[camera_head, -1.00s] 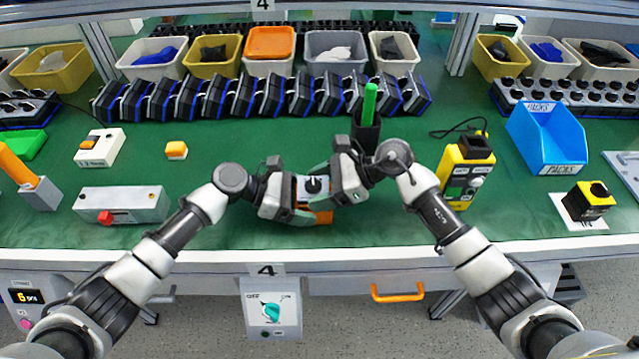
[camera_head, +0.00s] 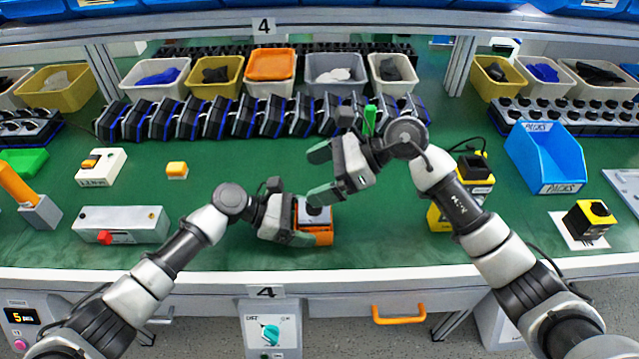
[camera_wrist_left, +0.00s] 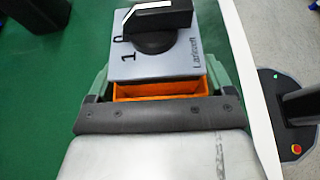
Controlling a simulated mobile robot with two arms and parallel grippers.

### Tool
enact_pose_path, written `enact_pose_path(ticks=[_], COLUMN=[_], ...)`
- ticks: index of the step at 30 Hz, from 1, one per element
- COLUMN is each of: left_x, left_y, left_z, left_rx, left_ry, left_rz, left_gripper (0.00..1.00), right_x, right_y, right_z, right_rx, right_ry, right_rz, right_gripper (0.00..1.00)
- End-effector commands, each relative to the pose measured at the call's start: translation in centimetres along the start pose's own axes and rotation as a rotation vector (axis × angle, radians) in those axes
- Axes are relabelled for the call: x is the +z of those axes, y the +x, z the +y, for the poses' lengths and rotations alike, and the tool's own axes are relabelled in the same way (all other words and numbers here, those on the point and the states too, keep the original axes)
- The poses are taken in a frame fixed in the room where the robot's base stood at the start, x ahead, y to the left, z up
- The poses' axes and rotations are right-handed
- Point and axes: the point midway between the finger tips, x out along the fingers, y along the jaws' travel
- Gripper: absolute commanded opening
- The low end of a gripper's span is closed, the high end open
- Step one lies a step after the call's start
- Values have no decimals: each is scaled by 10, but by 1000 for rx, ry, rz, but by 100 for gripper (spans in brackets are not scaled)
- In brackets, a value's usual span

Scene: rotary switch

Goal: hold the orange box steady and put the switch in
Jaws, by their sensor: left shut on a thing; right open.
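The orange box (camera_head: 318,239) stands near the table's front edge. My left gripper (camera_head: 302,222) is shut on it, with green fingers on both sides of the box in the left wrist view. The switch (camera_head: 312,212), a grey plate with a black knob (camera_wrist_left: 158,28), is at the top of the box. In the left wrist view part of the orange interior (camera_wrist_left: 160,89) shows beside the plate; I cannot tell how deep the switch sits. My right gripper (camera_head: 320,172) is open and empty, above and behind the switch, apart from it.
A grey box with a red button (camera_head: 120,224) lies at the left. A yellow device (camera_head: 447,212) is partly behind my right arm. A blue bin (camera_head: 545,157) stands at the right. A row of black and blue units (camera_head: 245,118) runs along the back.

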Motion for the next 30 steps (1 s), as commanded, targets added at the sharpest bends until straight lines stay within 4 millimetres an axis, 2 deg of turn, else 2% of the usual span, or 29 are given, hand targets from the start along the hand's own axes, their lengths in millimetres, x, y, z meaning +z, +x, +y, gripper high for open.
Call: enact_pose_path(ticks=[4,5,8,15,19,30], left_x=[0,0,0,0,0,-1], left_y=[0,0,0,-1,-12,-87], left_z=[0,0,0,0,0,0], left_rx=[-1,-1,-1,0,1,1], left_ry=[0,0,0,0,0,-1], left_rz=[-1,-1,-1,-1,0,2], left_gripper=[58,85,100,100,100,100], right_x=[1,1,0,0,0,0], right_y=[0,0,0,0,0,0], right_z=[0,0,0,0,0,0], right_rx=[0,0,0,0,0,0], right_ry=[0,0,0,0,0,0], right_rz=[0,0,0,0,0,0], right_gripper=[98,98,98,98,98,98])
